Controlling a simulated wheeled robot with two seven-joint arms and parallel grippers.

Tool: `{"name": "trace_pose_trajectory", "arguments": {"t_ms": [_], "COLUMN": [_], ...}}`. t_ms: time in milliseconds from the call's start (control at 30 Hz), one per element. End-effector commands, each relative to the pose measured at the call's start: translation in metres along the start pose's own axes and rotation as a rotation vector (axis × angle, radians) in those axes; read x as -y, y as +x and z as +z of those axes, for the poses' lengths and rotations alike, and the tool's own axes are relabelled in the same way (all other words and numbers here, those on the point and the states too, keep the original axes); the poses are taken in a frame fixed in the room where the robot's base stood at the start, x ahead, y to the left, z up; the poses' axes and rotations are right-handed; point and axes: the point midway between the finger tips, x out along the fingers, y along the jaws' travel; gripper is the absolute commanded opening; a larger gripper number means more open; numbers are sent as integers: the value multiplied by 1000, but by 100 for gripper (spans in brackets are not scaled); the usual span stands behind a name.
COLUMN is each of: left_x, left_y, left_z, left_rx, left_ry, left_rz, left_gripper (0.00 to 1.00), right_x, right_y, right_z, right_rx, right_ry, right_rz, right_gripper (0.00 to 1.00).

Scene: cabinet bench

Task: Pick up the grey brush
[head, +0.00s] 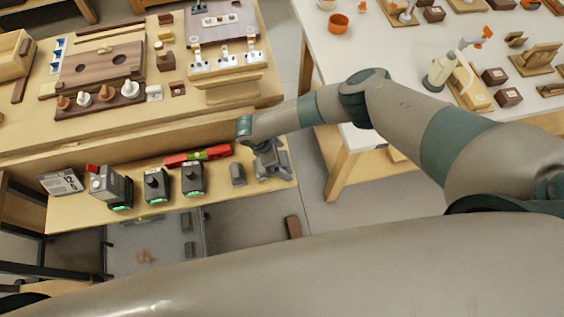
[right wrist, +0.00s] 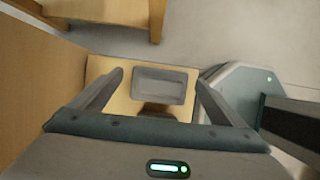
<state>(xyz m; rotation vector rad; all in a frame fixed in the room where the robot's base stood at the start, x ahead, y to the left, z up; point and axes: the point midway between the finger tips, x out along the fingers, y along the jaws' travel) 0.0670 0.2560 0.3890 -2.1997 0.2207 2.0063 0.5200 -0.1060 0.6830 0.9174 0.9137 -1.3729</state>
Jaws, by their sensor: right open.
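A grey rectangular piece, seemingly the grey brush (right wrist: 160,86), lies on the light wooden lower shelf (right wrist: 97,68) near its end. A dark brown part (right wrist: 158,108) shows just below it in the right wrist view. My right gripper (right wrist: 160,76) is open above it, with one finger to each side and a visible gap. In the head view my right gripper (head: 270,168) is over the right end of the shelf and hides most of what is below it. My left gripper is not in view.
A small grey block (head: 237,174) stands just left of the right gripper. A red level (head: 198,156) and several dark devices (head: 156,185) sit further left on the shelf. The bench front (head: 150,138) rises behind. A white table (head: 345,60) stands to the right.

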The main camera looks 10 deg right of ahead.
Motion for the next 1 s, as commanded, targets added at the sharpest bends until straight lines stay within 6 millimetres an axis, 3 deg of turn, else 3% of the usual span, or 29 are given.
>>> {"name": "trace_pose_trajectory", "arguments": {"t_ms": [267, 400, 467, 1000], "left_x": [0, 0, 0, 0], "left_y": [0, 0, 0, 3], "left_z": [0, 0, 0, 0], "left_rx": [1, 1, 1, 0], "left_ry": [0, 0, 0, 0], "left_rz": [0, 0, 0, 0], "left_gripper": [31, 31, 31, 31], "right_x": [0, 0, 0, 0], "right_y": [0, 0, 0, -7], "right_z": [0, 0, 0, 4], "right_rx": [0, 0, 0, -1], "right_ry": [1, 1, 1, 1], "right_rz": [0, 0, 0, -1], "right_gripper": [91, 58, 46, 46]}}
